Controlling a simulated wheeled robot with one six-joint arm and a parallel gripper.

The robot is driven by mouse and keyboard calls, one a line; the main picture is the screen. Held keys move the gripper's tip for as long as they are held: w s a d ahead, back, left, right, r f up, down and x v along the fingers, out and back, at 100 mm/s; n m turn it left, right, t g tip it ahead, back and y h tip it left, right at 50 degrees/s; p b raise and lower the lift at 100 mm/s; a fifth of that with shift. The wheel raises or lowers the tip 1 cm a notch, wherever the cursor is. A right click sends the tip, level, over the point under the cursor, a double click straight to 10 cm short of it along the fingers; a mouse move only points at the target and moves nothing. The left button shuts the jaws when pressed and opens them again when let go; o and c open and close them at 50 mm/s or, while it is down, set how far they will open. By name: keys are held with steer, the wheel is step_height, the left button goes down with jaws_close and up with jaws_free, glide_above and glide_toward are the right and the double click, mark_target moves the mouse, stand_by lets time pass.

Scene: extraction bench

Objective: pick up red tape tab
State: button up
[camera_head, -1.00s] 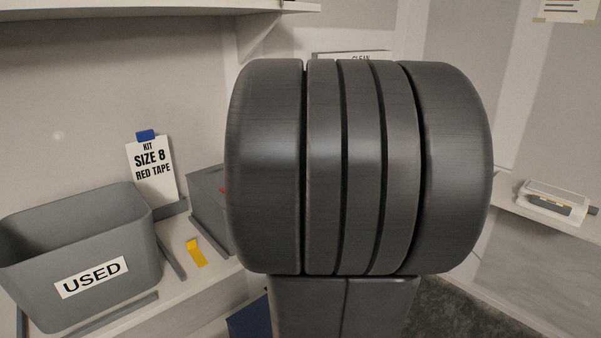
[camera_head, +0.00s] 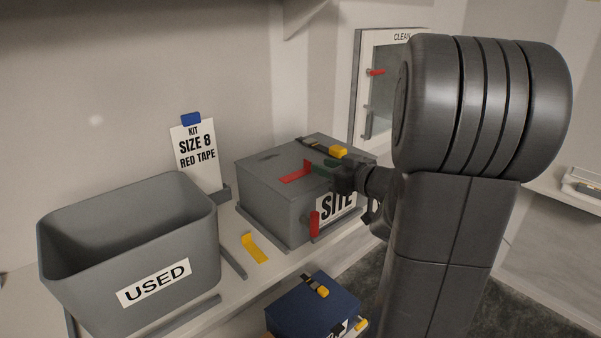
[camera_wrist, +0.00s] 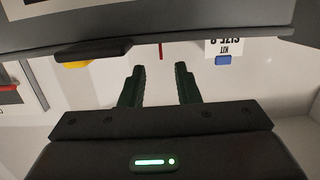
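The red tape tab (camera_head: 306,165) stands up from a red strip on the lid of the grey SITE box (camera_head: 262,181). In the wrist view, which is upside down, the tab (camera_wrist: 160,51) is a thin red upright sliver at the lid edge, between the lines of my fingers and beyond their tips. My gripper (camera_head: 322,168) is just right of the tab in the head view, with dark green fingers. In the wrist view my gripper (camera_wrist: 159,72) is open, with nothing between the fingers. The arm hides part of the SITE box's right side.
A black strap with a yellow end (camera_head: 338,152) lies on the lid near my gripper. A red handle (camera_head: 314,223) is on the box front. The grey USED bin (camera_head: 130,245), a yellow strip (camera_head: 254,248), the kit card (camera_head: 197,155) and a blue box (camera_head: 312,308) are nearby.

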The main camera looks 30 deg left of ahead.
mark_target(303, 168)
steer(key=x, duration=0.8)
steer(key=shift+w+a+p, duration=0.1)
steer(key=shift+a+p, duration=0.2)
jaws_close()
